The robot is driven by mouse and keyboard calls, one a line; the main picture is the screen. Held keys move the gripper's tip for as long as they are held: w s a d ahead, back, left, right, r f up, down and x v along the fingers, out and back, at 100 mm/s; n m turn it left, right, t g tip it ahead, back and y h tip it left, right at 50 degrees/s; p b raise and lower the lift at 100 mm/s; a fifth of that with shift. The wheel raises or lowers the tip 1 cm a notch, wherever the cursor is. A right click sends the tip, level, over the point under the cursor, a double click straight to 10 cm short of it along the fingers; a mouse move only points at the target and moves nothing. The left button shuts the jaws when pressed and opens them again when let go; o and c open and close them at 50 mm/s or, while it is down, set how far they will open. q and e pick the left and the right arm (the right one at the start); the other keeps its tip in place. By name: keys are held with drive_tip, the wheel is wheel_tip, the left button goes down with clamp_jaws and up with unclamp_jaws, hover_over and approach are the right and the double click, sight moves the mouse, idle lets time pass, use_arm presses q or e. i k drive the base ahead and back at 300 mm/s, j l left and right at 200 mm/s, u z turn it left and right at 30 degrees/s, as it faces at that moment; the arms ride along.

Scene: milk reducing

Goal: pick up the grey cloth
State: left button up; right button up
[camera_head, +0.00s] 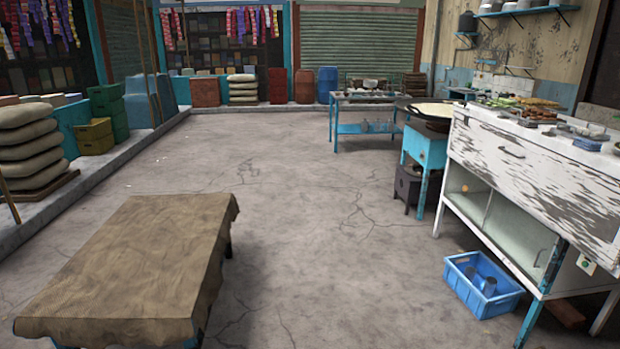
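I cannot make out a grey cloth for certain. A small blue-grey item (588,144) lies near the front edge of the worn white counter (530,165) at the right; it is too small to tell whether it is cloth. A large brown cloth (140,265) is draped over a low table at the lower left. Neither of my grippers is in view.
A blue crate (482,296) sits on the floor by the counter. A wide pan (432,112) rests on a blue stand (424,150). A blue table (362,128) stands at the back. Stacked sacks (30,150) line the left. The middle floor is clear.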

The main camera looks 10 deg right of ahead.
sight(526, 123)
drive_tip(key=i+z, duration=0.2)
drive_tip(key=i, duration=0.4)
drive_tip(key=i+z, duration=0.2)
drive_tip(key=i, duration=0.4)
drive_tip(key=i+j+z, duration=0.2)
drive_tip(key=i, duration=0.35)
